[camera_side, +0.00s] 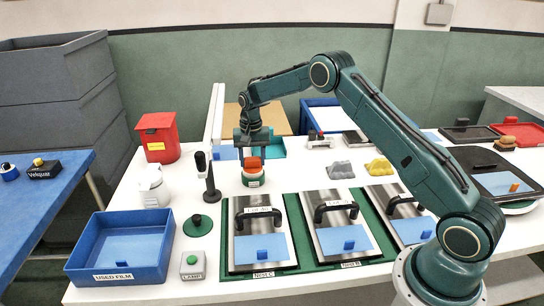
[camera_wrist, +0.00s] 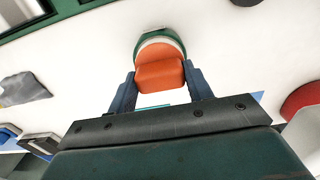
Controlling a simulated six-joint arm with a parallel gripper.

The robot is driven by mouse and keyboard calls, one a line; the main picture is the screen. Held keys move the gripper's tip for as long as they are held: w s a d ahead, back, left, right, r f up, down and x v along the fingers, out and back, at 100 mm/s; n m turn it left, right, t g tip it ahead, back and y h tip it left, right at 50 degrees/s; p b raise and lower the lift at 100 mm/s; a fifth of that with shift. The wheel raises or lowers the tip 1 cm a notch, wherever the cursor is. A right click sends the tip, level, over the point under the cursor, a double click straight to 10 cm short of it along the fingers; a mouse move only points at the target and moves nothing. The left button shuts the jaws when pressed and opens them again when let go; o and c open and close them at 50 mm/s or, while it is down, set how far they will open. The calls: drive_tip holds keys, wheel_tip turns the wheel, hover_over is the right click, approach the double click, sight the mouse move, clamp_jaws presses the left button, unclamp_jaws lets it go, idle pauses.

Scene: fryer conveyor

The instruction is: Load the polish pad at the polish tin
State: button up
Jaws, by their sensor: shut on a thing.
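My gripper (camera_side: 252,158) points down over the table and is shut on an orange block, the polish pad (camera_side: 253,164). Directly beneath the pad is a low round tin with a white and green body, the polish tin (camera_side: 253,182). In the wrist view the pad (camera_wrist: 160,76) sits between my two fingers, and the tin's green and white rim (camera_wrist: 152,40) shows just beyond it. The pad appears to be at the tin's top, but its underside is hidden, so I cannot tell whether they touch.
Several metal plates with black handles and blue films lie in front, including one (camera_side: 243,222) close to the tin. A black post (camera_side: 211,187) stands left of the tin. A blue bin (camera_side: 122,270) is front left and a red bin (camera_side: 158,138) back left.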

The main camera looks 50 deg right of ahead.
sight(253, 158)
drive_tip(key=shift+r, duration=3.5)
drive_tip(key=shift+s, duration=0.1)
drive_tip(key=shift+s+a+f+n, duration=0.3)
drive_tip(key=shift+s+f+n, duration=0.2)
drive_tip(key=shift+s, duration=0.15)
drive_tip(key=s+a+f+n, duration=0.1)
drive_tip(key=s+n, duration=0.1)
drive_tip(key=s, duration=0.3)
drive_tip(key=s+a+f+n, duration=0.2)
drive_tip(key=s+n, duration=0.1)
drive_tip(key=s, duration=0.3)
drive_tip(key=s+a+f+n, duration=0.1)
drive_tip(key=s+f+n, duration=0.1)
drive_tip(key=s, duration=0.4)
drive_tip(key=shift+s+a+f+n, duration=0.1)
drive_tip(key=shift+s+a+n, duration=0.05)
drive_tip(key=shift+a+n, duration=0.3)
